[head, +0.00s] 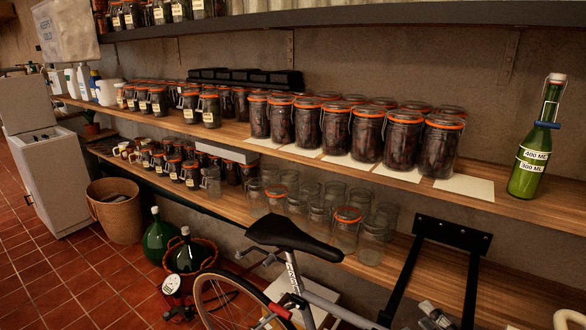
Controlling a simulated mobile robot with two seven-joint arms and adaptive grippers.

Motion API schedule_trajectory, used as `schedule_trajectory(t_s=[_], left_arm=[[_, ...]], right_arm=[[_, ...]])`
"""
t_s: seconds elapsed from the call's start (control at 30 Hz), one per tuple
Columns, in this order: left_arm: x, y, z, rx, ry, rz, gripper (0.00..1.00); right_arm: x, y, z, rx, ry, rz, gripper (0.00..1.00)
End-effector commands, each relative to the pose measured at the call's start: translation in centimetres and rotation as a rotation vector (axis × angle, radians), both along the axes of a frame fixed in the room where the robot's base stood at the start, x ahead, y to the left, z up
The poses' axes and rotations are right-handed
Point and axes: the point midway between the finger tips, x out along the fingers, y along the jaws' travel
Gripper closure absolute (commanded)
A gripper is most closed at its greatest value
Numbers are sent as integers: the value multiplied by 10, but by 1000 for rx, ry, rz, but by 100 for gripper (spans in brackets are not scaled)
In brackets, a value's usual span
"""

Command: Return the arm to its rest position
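Neither of my grippers shows in the head view, and no arm can be made out with certainty. The preserve jars (365,134) with orange seals stand in rows on the long upper wooden shelf. The front ones are large, dark-filled and upright. Empty clear glass jars (296,208) stand on the lower shelf, some with orange seals.
A bicycle, seen by its black saddle (293,240), stands before the lower shelf. A black metal bracket (452,232) is to its right. A wicker basket (117,215), green demijohns (158,238) and a white cabinet (52,170) are at left. Red floor tiles (75,270) are partly clear.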

Motion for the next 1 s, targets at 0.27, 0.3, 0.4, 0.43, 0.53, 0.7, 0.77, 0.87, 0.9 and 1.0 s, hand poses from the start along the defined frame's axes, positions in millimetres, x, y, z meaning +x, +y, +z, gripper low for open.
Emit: schedule_trajectory(t_s=[0.27, 0.3, 0.4, 0.43, 0.53, 0.7, 0.77, 0.87, 0.9, 1.0], left_arm=[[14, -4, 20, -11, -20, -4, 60], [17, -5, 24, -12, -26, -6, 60], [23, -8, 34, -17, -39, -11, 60], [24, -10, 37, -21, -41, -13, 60], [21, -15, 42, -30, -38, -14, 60], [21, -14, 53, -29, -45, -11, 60], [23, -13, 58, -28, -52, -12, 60], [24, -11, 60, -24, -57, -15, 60], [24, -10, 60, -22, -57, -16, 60], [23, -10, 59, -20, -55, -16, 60]], right_arm=[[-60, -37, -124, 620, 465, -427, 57], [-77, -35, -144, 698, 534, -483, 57], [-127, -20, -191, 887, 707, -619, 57], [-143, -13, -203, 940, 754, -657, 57], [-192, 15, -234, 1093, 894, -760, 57], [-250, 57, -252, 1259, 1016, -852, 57], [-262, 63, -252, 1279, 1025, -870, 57], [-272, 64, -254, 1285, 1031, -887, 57], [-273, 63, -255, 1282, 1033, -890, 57], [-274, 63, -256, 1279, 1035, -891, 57]])
